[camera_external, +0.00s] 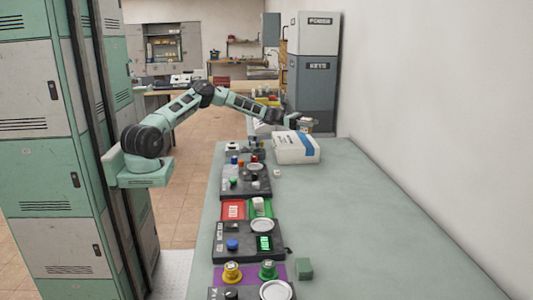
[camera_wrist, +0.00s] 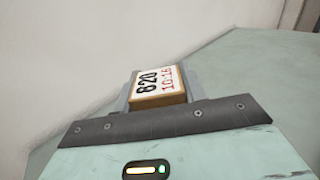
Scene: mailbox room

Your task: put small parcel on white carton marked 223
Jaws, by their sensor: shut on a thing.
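A small parcel (camera_wrist: 158,86), brown with a white label reading 820 and 10:16, sits between my gripper's fingers in the wrist view. My gripper (camera_external: 306,123) is shut on it and hangs just over the back right part of a white carton in the external view. The white carton (camera_external: 294,150) with a blue stripe lies on the green table; its number is too small to read. The parcel is too small to make out clearly in the external view, and I cannot tell whether it touches the carton.
The green table (camera_external: 350,220) is clear on its right side along the white wall. Several dark panels with buttons (camera_external: 248,240) line its left edge. A small green block (camera_external: 304,268) lies near the front. Grey cabinets (camera_external: 313,75) stand behind the table.

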